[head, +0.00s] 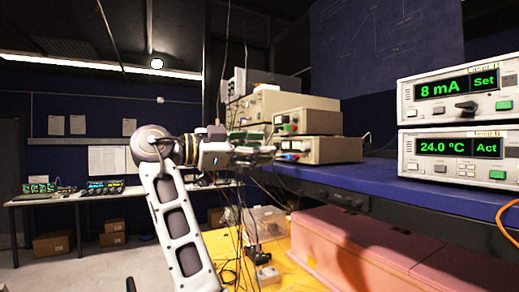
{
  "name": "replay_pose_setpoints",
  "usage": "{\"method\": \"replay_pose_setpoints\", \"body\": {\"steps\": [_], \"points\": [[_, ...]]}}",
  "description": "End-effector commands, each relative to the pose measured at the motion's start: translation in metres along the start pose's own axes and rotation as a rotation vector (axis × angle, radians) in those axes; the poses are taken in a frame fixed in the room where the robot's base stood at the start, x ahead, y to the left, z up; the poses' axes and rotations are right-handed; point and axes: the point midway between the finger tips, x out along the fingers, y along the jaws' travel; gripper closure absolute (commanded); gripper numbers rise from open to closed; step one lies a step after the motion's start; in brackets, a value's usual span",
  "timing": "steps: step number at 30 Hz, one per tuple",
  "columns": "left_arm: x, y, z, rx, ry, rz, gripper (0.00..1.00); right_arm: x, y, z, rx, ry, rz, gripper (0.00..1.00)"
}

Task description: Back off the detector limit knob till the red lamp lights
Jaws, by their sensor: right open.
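My right gripper (266,150) is open and appears empty. It points right, in front of a stack of beige instrument boxes. The lower front box (325,151) has small coloured fittings on its face, and the box above it (315,121) has a few too. The gripper partly covers their left ends, and I cannot tell whether it touches them. I cannot make out which control is the detector limit knob, nor a lit red lamp. A black knob (466,106) shows on the "8 mA Set" unit (455,92) at the right. My left gripper is not in view.
A "24.0 °C Act" unit (450,158) stands below the 8 mA unit on the blue shelf (425,190). Pink foam blocks (380,255) fill the lower right. Loose cables hang around the gripper. An orange cable (504,222) loops at the right edge.

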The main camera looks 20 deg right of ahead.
Motion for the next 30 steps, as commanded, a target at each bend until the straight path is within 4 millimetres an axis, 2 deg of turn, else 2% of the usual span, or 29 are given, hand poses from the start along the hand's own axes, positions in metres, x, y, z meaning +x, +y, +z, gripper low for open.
{"method": "replay_pose_setpoints", "body": {"steps": [2, 5, 10, 13, 20, 30], "points": [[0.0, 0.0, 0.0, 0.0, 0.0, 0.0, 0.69, 0.0, 0.0, 0.0, 0.0, 0.0, 0.0, 0.56], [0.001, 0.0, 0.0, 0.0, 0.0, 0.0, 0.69, 0.0, 0.0, 0.0, 0.001, 0.0, 0.0, 0.69], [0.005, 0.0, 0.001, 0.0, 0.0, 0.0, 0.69, -0.001, 0.002, -0.004, 0.015, 0.008, -0.003, 0.69], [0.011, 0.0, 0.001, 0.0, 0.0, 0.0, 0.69, -0.009, 0.004, -0.011, 0.036, 0.022, -0.024, 0.69], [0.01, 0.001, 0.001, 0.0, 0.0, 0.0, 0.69, -0.014, 0.003, -0.012, -0.146, 0.018, -0.031, 0.69], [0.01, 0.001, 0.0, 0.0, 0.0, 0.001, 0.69, -0.017, 0.003, -0.01, -0.503, 0.013, -0.038, 0.69]]}}
